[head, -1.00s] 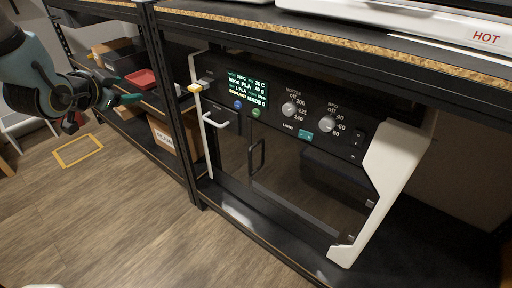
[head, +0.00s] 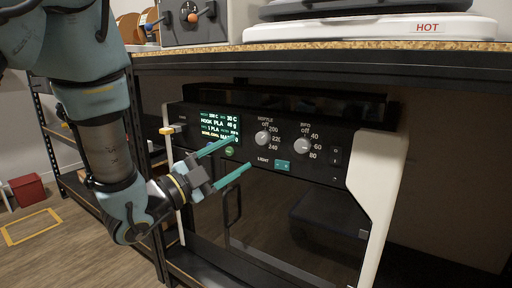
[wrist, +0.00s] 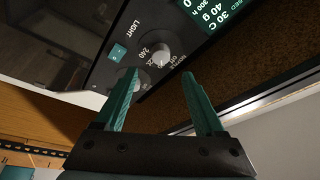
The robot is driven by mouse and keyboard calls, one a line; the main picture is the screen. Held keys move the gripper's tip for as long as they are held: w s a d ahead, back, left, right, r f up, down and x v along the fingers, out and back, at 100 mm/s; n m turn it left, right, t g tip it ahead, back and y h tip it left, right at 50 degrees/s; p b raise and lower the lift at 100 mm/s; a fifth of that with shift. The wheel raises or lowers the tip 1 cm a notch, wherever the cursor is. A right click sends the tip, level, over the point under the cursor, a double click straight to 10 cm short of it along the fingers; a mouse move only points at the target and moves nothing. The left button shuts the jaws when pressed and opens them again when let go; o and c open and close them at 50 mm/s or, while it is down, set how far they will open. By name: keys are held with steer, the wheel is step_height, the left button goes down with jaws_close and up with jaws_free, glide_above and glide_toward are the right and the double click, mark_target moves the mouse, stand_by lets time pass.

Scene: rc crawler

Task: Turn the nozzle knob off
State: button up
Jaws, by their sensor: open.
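The nozzle knob (head: 263,138) is a round light-grey dial on the black printer panel (head: 345,178), under the label NOZZLE, with off, 200, 220 and 240 around it. I cannot clearly tell where its pointer is. In the wrist view the knob (wrist: 160,57) shows ahead, in the gap between the fingers. My gripper (head: 243,153) is open and empty, its teal fingers reaching from the left over the display and stopping just left of the knob, apart from it in the picture. It also shows in the wrist view (wrist: 160,74).
The similar bed knob (head: 302,146) is right of the nozzle knob, partly behind a finger in the wrist view. A teal light button (head: 283,165) sits below. The shelf edge (head: 320,56) overhangs the printer. A white machine marked HOT (head: 370,28) stands on top.

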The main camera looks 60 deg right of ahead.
mark_target(260, 140)
steer(key=x, duration=0.7)
steer(key=shift+w+d, duration=0.1)
steer(key=shift+d, duration=0.15)
steer(key=shift+c, duration=0.2)
jaws_close()
